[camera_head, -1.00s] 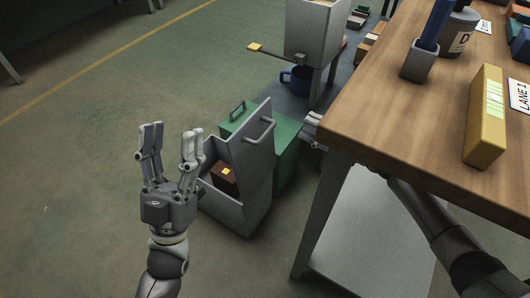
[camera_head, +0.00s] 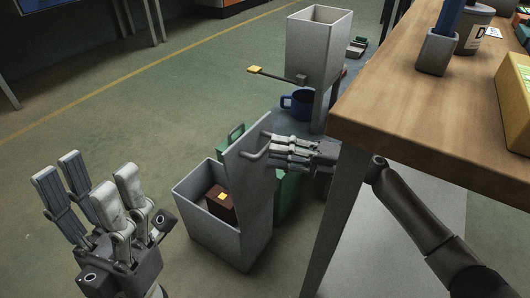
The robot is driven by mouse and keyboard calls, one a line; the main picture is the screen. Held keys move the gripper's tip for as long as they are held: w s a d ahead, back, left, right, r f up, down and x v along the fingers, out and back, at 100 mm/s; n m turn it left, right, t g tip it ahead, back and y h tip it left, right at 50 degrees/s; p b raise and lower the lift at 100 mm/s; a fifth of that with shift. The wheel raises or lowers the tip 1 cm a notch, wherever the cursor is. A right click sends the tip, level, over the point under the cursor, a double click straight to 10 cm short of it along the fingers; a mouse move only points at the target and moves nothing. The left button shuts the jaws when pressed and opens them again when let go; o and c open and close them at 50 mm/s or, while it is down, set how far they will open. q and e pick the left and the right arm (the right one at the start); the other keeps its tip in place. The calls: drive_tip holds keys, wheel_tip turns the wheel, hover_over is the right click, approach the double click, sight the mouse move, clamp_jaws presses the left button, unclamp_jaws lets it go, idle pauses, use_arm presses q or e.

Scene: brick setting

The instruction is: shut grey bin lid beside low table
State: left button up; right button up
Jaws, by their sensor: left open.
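The grey bin (camera_head: 228,240) stands on the floor left of the wooden table's leg. Its lid (camera_head: 257,172) is raised on the right side of the opening, with a bar handle (camera_head: 250,154) near its top. A dark brown box with a yellow patch (camera_head: 221,205) shows inside. My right gripper (camera_head: 272,150) reaches out from behind the table leg, its fingers at the upper part of the lid beside the handle. Whether it touches or grips anything is unclear. My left gripper (camera_head: 92,198) is open and empty, left of the bin.
The wooden table (camera_head: 420,120) fills the right side. A low dark surface (camera_head: 290,124) behind the bin bears a blue mug (camera_head: 297,103) and a grey hopper (camera_head: 318,45). A green container (camera_head: 285,195) stands behind the lid. The floor at left is clear.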

sight(265, 147)
drive_tip(key=shift+x, duration=1.85)
clamp_jaws()
